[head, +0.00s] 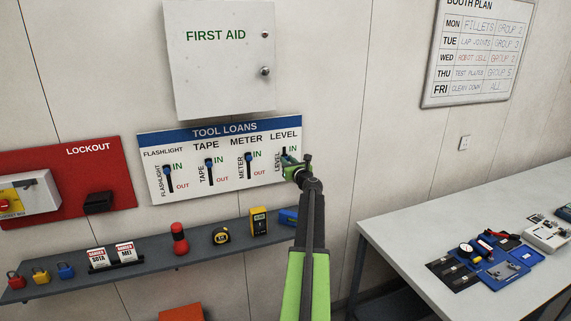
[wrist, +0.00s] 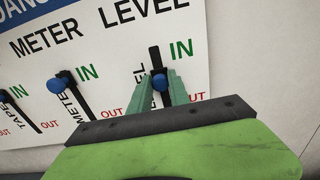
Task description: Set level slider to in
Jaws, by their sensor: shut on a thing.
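The tool loans board (head: 220,134) hangs on the wall in the head view. Its level slider has a black slot with a blue knob (wrist: 159,82) in the wrist view, beside a green IN label (wrist: 181,48). The knob sits part way down, with a stretch of bare slot (wrist: 154,58) above it. My gripper (wrist: 158,75) is shut on this knob, one green finger on each side. In the head view my gripper (head: 291,165) covers the slider's lower part and its OUT label.
The flashlight, tape and meter (head: 249,158) sliders stand to the left, their knobs near IN. A first aid cabinet (head: 220,65) is above. A shelf (head: 150,258) with tools runs below, and a workbench (head: 400,236) stands at right.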

